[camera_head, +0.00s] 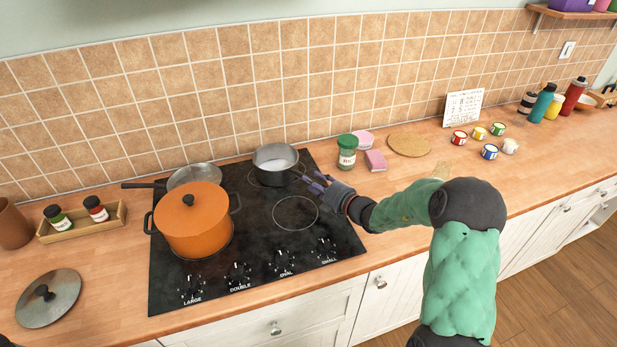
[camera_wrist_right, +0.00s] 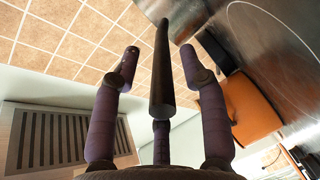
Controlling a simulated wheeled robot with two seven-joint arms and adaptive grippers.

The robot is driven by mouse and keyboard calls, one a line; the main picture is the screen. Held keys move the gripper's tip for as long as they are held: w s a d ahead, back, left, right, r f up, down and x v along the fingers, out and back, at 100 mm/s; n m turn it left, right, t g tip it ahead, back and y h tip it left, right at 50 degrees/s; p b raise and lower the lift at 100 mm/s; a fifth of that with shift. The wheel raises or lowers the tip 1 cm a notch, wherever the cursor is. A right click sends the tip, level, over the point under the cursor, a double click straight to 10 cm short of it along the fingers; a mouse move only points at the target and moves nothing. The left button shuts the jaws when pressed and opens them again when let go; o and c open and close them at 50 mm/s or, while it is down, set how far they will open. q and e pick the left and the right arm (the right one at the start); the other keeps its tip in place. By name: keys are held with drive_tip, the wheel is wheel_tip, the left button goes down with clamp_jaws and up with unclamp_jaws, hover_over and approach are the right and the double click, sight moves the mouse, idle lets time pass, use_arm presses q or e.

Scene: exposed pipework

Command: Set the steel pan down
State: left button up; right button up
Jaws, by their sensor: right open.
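The steel pan (camera_head: 275,158) stands upright on the back right part of the black hob (camera_head: 340,245), with something whitish inside. Its dark handle points toward my right gripper (camera_head: 314,184). In the right wrist view the dark handle (camera_wrist_right: 161,75) runs between the spread purple fingers of my right gripper (camera_wrist_right: 158,52). These fingers are open, with gaps visible on both sides of the handle.
A green-lidded jar (camera_head: 347,152) and pink sponge (camera_head: 375,160) stand right of the hob. The front right ring (camera_head: 296,213) is bare.

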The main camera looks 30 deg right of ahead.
drive_tip(key=p+v, duration=0.2)
drive_tip(key=v, duration=0.6)
drive_tip(key=shift+s, duration=0.35)
idle(1.8)
